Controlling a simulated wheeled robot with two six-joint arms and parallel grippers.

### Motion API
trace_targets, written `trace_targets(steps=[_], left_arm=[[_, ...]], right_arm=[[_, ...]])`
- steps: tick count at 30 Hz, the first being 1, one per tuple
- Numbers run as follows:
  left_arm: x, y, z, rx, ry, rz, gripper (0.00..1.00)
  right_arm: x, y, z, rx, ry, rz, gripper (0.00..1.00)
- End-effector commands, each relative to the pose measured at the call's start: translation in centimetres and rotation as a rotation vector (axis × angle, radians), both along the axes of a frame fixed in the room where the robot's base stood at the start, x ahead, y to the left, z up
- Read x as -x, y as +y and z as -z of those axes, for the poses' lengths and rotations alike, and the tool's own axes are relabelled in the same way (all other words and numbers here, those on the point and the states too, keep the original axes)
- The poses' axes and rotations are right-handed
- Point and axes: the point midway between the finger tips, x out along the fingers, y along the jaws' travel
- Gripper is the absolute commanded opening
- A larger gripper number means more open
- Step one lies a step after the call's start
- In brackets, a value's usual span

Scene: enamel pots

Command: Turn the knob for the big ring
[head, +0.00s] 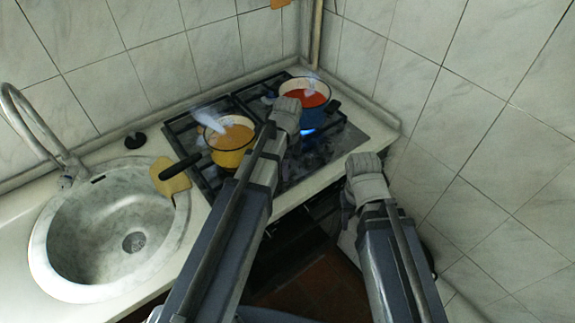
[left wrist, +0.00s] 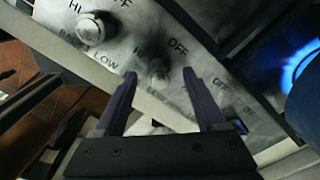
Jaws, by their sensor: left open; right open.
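The stove's control panel (left wrist: 135,38) fills the upper middle of the left wrist view, with HI, LOW and OFF printed on it. One round metal knob (left wrist: 92,28) is at its upper left. A second knob (left wrist: 158,71) lies between my left gripper's (left wrist: 158,78) two fingertips. The fingers stand open on either side; I cannot tell whether they touch it. Which knob serves the big ring does not show clearly. In the head view my left gripper (head: 287,112) hangs over the hob and hides the knobs. My right gripper (head: 364,165) is empty and open beyond the hob's front right.
A yellow pot (head: 230,158) with a dark handle stands on the hob (head: 340,143). A blue pot (head: 328,107) with red contents stands behind. A blue flame (head: 307,131) burns near it. A sink (head: 100,285) is at left. Tiled walls close off the back and right.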

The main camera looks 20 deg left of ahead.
Motion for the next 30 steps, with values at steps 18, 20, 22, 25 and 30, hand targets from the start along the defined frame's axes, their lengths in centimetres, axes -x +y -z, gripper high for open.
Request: trace_targets(steps=[18,20,22,25,30], left_arm=[[0.0,0.0,-5.6,0.0,0.0,0.0,0.73],[0.0,0.0,-6.4,0.0,0.0,0.0,0.73],[0.0,0.0,-7.1,0.0,0.0,0.0,0.73],[0.0,0.0,-7.8,0.0,0.0,0.0,0.73],[0.0,0.0,-7.8,0.0,0.0,0.0,0.73]], right_arm=[[0.0,0.0,-5.6,0.0,0.0,0.0,0.5],[0.0,0.0,-6.4,0.0,0.0,0.0,0.5],[0.0,0.0,-7.1,0.0,0.0,0.0,0.5],[0.0,0.0,-7.7,0.0,0.0,-0.001,0.5],[0.0,0.0,-7.8,0.0,0.0,-0.001,0.5]])
